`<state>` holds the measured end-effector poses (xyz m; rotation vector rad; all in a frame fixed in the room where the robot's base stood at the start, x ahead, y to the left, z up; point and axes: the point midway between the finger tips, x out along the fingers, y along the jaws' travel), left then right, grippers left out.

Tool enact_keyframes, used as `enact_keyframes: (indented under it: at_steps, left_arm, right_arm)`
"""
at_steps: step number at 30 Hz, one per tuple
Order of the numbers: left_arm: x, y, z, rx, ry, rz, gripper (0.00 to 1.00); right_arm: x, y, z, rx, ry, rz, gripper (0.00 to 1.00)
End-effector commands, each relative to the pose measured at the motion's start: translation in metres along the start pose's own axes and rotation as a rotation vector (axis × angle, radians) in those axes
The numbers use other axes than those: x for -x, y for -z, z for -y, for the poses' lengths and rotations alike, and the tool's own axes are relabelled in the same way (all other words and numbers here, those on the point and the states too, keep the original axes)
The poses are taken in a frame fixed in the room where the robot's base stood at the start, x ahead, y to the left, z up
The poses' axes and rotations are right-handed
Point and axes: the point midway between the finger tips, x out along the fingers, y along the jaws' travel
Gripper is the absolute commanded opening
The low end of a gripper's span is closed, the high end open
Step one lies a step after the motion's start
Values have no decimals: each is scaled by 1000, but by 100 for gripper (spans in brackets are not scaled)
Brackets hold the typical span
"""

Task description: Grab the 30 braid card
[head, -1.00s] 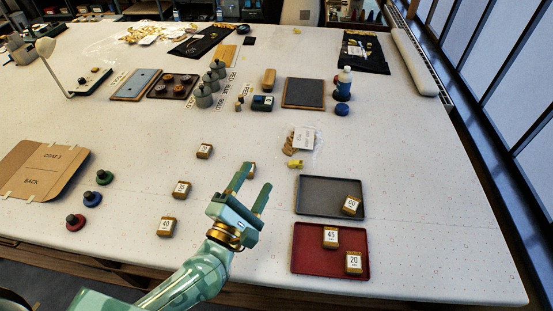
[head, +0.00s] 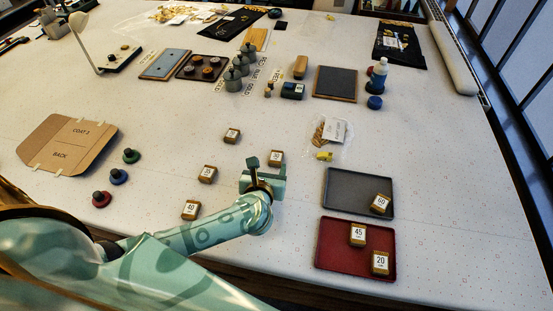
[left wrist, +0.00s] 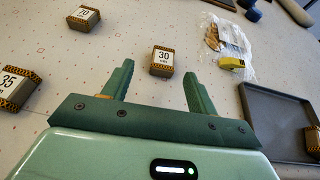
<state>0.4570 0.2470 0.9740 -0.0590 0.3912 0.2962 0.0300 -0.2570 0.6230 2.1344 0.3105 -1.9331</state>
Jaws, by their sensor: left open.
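The 30 braid card (head: 276,157) is a small brown block with a white label, standing on the white table just beyond my left gripper (head: 266,168). In the left wrist view the card (left wrist: 162,61) shows its "30" label clearly, with striped edges. It sits ahead of and roughly between the two green fingertips of my left gripper (left wrist: 158,80). The fingers are spread apart with nothing between them, and the card appears untouched. In the head view the gripper hides part of the card's lower side. My right gripper is not in view.
Similar cards marked 70 (left wrist: 83,17), 35 (left wrist: 16,88) and 40 (head: 190,210) stand to the left. A grey tray (head: 345,185) holds card 60, and a red tray (head: 330,255) holds 45 and 20. A plastic bag (head: 333,130) and yellow item (head: 324,156) lie right of the card.

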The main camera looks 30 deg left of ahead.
Motion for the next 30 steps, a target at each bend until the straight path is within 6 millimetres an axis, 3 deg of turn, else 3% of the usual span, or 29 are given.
enact_keyframes:
  at_steps: [15,23,28,30]
  left_arm:
    - [-62,9,7,-1,1,0,58]
    - [-64,8,7,0,1,-1,58]
    - [-64,8,7,0,1,-1,11]
    - [-64,8,7,0,1,-1,10]
  right_arm:
    - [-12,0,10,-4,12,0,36]
    - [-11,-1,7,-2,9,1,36]
    - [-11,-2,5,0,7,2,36]
    - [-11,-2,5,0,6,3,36]
